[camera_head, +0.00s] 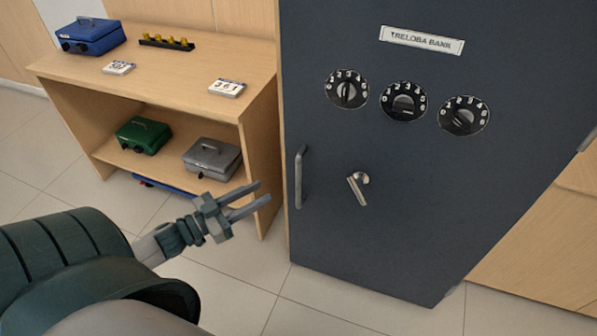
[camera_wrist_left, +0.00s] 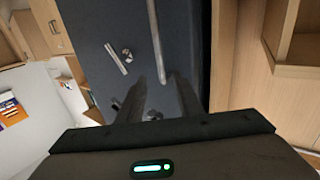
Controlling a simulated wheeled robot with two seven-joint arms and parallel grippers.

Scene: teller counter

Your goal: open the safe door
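The dark grey safe door (camera_head: 400,200) is shut in the head view. It carries a vertical bar handle (camera_head: 299,177) near its left edge, a silver lever (camera_head: 357,188) to the right of that, and three black dials, the left dial (camera_head: 346,89), middle dial (camera_head: 403,101) and right dial (camera_head: 463,115). My left gripper (camera_head: 264,199) is open and empty, a little left of the bar handle and apart from it. In the left wrist view the bar handle (camera_wrist_left: 156,40) and the lever (camera_wrist_left: 118,60) lie beyond my fingers (camera_wrist_left: 162,97). My right gripper is not in view.
A wooden shelf unit (camera_head: 190,98) stands left of the safe. It holds a blue cash box (camera_head: 90,36), a green cash box (camera_head: 143,135), a grey cash box (camera_head: 212,158) and number cards. A nameplate (camera_head: 421,40) is above the dials. Tiled floor (camera_head: 340,312) in front is clear.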

